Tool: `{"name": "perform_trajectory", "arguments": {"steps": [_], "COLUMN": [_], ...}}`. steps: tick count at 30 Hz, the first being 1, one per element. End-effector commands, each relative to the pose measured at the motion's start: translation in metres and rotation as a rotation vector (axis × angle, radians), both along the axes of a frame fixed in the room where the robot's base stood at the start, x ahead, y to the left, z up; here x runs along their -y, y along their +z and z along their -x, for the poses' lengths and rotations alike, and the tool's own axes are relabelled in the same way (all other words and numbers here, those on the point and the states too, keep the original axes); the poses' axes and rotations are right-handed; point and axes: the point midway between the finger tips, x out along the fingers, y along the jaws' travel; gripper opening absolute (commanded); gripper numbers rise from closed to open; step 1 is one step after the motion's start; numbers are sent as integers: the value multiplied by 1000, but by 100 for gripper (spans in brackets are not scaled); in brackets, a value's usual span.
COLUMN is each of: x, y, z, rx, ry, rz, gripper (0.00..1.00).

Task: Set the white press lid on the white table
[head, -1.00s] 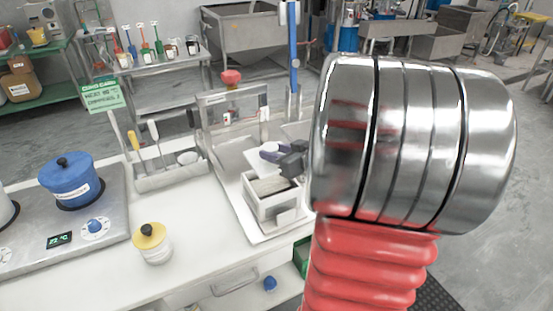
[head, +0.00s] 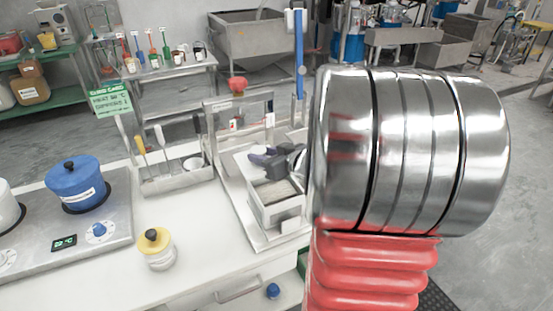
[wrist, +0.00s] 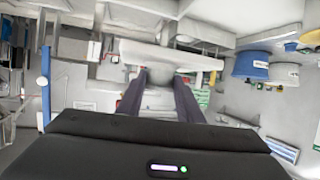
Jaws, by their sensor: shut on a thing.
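The white press lid (wrist: 170,56) shows in the wrist view as a wide white slab across the fingertips. My gripper (wrist: 160,80) is shut on it, with a dark finger on either side. In the head view my gripper (head: 265,158) is above and behind the open white press box (head: 280,214), and part of the white lid (head: 240,161) shows beside its fingers. The rest of the lid is hidden by the gripper. The white table (head: 195,255) extends to the left of the box.
A yellow-lidded jar (head: 157,251) stands on the table. A blue pot (head: 75,187) sits on the hotplate (head: 115,230) at left. A tool rack (head: 178,181) stands behind. The press box is on a metal tray (head: 262,243). Bare table lies between jar and tray.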

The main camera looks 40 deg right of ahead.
Motion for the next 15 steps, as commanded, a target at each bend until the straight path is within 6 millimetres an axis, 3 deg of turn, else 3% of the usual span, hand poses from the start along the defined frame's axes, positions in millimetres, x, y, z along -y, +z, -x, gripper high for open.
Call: {"name": "perform_trajectory", "arguments": {"steps": [6,15], "x": [-41,-102], "y": [0,-9], "z": [-43,-88], "rx": [1,0], "ry": [17,23], "rz": [0,-2], "gripper": [7,7]}}
